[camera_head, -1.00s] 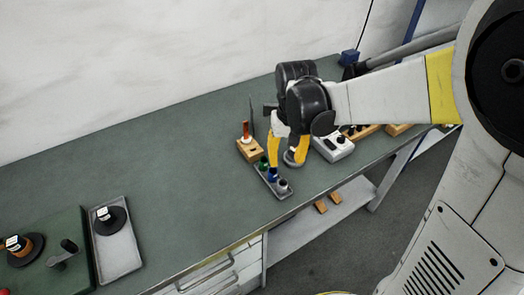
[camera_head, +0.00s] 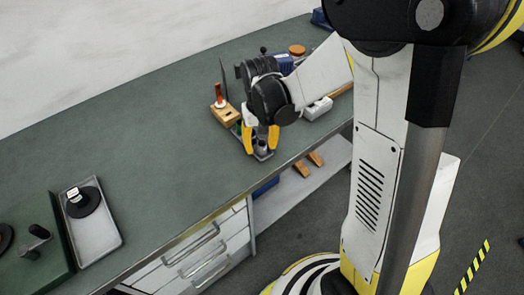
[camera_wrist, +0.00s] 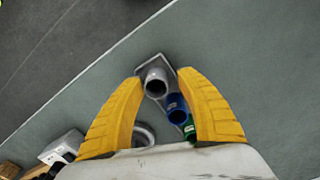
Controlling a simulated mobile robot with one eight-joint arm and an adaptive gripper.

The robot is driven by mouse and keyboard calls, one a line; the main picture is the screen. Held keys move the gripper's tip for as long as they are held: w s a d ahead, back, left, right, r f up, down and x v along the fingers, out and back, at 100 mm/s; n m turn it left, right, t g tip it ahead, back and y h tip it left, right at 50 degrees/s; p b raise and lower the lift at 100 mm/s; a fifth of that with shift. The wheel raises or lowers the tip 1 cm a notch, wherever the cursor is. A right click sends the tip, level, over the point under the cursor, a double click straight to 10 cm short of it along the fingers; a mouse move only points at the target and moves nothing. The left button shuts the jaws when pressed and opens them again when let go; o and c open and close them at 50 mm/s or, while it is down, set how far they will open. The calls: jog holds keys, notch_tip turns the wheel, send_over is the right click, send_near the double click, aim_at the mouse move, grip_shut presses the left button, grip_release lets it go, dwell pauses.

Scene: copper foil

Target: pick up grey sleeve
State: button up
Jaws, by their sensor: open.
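The grey sleeve (camera_wrist: 156,82) is a short hollow cylinder standing upright at one end of a small grey tray (camera_wrist: 139,68). In the wrist view it lies between the yellow fingertips of my gripper (camera_wrist: 162,78), nearer the left one. The fingers are apart, and I cannot tell how far above it they are. A blue sleeve (camera_wrist: 176,106) and a green sleeve (camera_wrist: 190,129) follow it in the tray, beside the right finger. In the head view my gripper (camera_head: 261,149) is over the tray (camera_head: 263,157), with the grey sleeve (camera_head: 262,146) partly showing between its fingers.
A wooden block (camera_head: 226,116) with a red-orange upright piece stands behind the tray. A white device (camera_head: 318,109) is to its right. A larger grey tray (camera_head: 97,239) holding a black spool (camera_head: 83,201) lies at left. The green bench between is clear; its front edge is close.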

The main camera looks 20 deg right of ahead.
jog(key=c, duration=0.6)
